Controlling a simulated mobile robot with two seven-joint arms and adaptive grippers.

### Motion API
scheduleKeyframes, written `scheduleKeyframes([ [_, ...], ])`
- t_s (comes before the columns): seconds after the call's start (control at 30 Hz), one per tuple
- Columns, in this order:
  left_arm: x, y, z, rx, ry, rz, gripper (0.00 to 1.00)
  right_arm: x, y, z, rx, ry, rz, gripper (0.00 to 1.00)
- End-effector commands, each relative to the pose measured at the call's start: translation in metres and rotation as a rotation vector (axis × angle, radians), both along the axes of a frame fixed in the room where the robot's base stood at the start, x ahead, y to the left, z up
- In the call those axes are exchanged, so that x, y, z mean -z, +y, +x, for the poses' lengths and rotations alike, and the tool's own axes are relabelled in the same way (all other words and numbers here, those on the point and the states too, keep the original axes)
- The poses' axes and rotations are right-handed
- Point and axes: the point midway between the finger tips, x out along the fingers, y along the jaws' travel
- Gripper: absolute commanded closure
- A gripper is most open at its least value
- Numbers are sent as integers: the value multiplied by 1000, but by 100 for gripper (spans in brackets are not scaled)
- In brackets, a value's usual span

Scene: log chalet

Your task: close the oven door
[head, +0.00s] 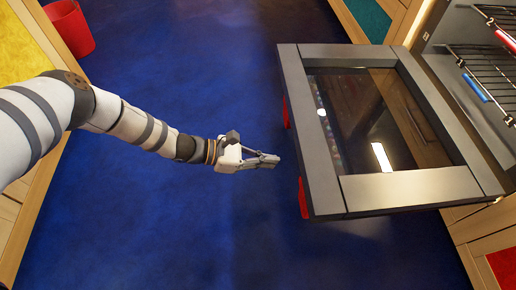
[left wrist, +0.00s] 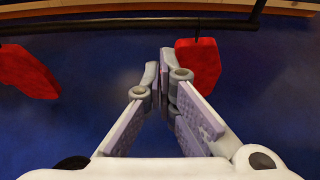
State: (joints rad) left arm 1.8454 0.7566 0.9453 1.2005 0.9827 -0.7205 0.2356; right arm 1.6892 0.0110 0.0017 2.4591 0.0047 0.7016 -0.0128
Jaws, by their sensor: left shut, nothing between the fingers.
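The oven door (head: 405,188) is open and lies about flat, a grey frame around a dark glass pane, in the right half of the head view. Red parts (head: 303,198) show at its outer edge. My left gripper (head: 276,160) is shut and empty, just left of that edge, with a small gap in the picture. In the left wrist view, the closed fingertips (left wrist: 166,78) point toward a dark bar (left wrist: 130,24) with two red pieces (left wrist: 198,62) by it. Whether the fingers touch the right red piece is unclear. My right gripper is not in view.
Wire racks (head: 485,65) with red and blue handles show in the oven opening at the right. A red bin (head: 72,28) stands at the upper left. Wooden cabinets line both sides. The blue floor (head: 200,70) between them is clear.

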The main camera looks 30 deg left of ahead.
Motion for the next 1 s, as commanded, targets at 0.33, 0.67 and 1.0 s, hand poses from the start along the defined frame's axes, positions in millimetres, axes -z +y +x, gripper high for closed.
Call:
scheduleKeyframes([
  [0.33, -7, -37, 26, -1, -4, -1, 100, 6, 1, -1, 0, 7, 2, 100],
  [0.67, -23, -37, 26, -1, 0, 0, 100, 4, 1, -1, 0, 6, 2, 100],
  [1.0, -32, -38, 26, 0, 4, 10, 100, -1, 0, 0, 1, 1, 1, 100],
])
